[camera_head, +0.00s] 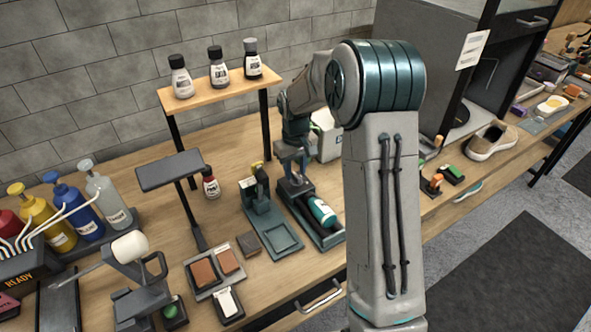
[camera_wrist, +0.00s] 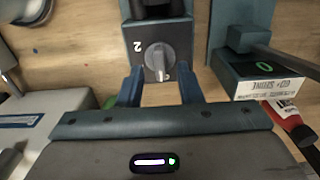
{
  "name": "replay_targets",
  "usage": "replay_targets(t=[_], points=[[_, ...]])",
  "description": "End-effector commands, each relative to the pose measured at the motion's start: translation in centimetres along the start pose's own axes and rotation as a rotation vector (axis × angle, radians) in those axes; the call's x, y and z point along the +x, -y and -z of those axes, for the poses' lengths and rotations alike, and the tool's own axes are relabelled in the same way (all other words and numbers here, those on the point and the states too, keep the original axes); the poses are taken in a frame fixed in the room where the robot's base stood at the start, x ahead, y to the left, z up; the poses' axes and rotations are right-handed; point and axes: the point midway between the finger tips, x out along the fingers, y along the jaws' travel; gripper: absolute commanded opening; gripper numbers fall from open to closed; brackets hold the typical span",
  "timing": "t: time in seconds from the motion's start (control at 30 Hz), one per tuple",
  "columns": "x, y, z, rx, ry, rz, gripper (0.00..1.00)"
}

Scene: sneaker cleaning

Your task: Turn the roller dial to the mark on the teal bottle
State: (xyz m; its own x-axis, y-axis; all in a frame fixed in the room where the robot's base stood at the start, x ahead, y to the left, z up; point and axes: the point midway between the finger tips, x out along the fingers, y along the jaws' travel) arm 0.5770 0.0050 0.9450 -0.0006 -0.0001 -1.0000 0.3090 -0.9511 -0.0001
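The teal bottle (camera_head: 321,210) lies on its side on the dark roller unit (camera_head: 301,203) on the bench. Its mark is too small to read. The grey dial (camera_wrist: 158,57) is on the unit's dark end plate (camera_wrist: 142,35) in the wrist view. A white "2" shows at the dial's upper left, and another mark at its lower right is partly hidden by the knob. My gripper (camera_wrist: 159,80) is open and empty, with its two blue fingers spread to either side just short of the dial. In the head view my gripper (camera_head: 295,170) is at the unit's far end.
A teal stand (camera_head: 270,228) is just left of the roller unit. A pale container (camera_head: 328,138) stands behind the unit.

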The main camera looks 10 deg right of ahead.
Motion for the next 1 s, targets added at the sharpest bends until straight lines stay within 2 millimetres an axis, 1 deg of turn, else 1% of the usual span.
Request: replay_targets(t=[0.03,0.17,0.43,0.53,0.57,0.83,1.0], points=[[0.45,0.02,-0.04,-0.001,0.002,0.000,0.33],[1.06,0.01,-0.04,-0.001,0.000,0.000,0.33],[1.17,0.01,-0.02,0.000,0.000,0.000,0.33],[1.16,0.01,-0.02,0.000,0.000,0.000,0.05],[1.16,0.01,-0.02,0.000,0.000,0.000,0.00],[1.15,-0.01,-0.01,0.008,-0.001,-0.001,0.00],[1.20,0.00,0.00,0.054,-0.001,-0.001,0.00]])
